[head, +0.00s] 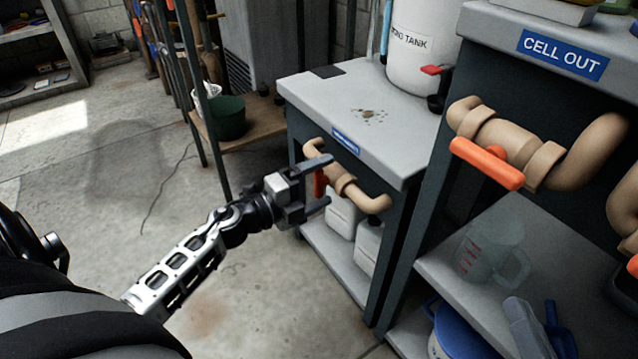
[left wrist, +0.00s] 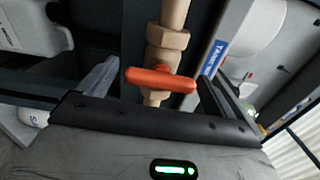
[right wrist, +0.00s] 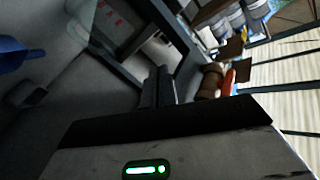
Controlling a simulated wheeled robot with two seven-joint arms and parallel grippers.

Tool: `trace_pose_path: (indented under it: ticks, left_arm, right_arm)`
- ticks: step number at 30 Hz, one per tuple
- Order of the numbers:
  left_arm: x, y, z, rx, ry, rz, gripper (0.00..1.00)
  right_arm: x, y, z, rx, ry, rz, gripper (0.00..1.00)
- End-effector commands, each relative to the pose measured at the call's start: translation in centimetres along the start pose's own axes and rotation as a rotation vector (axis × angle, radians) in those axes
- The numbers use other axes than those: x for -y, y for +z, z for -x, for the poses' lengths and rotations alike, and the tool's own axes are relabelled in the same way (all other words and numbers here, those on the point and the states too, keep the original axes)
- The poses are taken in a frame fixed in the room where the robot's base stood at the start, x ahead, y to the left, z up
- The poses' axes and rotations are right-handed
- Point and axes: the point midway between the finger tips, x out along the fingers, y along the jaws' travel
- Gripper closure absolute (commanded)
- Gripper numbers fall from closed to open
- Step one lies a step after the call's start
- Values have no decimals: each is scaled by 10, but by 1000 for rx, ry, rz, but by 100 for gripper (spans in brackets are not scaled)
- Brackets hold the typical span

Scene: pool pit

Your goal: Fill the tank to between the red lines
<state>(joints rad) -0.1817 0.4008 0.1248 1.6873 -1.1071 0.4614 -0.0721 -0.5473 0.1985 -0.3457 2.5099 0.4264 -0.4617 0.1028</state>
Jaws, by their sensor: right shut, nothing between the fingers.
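A white tank (head: 412,62) stands on the grey bench (head: 360,95), cut off at the top; no red lines show on it. Under the bench's blue label, a tan pipe (head: 372,202) carries a red valve handle (head: 320,182). My left gripper (head: 329,180) is open at that handle. In the left wrist view the handle (left wrist: 160,79) lies crosswise between the spread fingers; I cannot tell if they touch it. My right gripper (right wrist: 160,88) is shut and empty in the right wrist view, outside the head view.
At right, a bench labelled CELL OUT (head: 562,55) has a tan pipe with an orange handle (head: 487,163). A clear jug with red marks (head: 492,252) stands on its shelf. White jugs (head: 368,246) stand under the tank's bench. The floor at left is clear.

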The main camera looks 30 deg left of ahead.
Motion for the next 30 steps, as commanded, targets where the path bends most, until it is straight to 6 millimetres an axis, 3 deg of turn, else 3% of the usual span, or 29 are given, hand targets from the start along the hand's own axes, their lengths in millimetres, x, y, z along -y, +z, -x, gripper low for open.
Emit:
trace_pose_path:
  ticks: [4, 8, 21, 30]
  left_arm:
    - [0, 0, 3, 0, 1, 2, 9]
    - [0, 0, 19, 1, 3, 4, 9]
    - [1, 0, 121, 2, 4, 3, 9]
    - [0, 0, 157, 1, 1, 0, 9]
  right_arm:
    - [0, -1, 0, 1, 0, 1, 100]
    - [2, -3, 0, 4, 3, 8, 100]
    - [-5, 2, 1, 58, 51, 74, 100]
    - [-9, 8, 3, 85, 72, 99, 100]
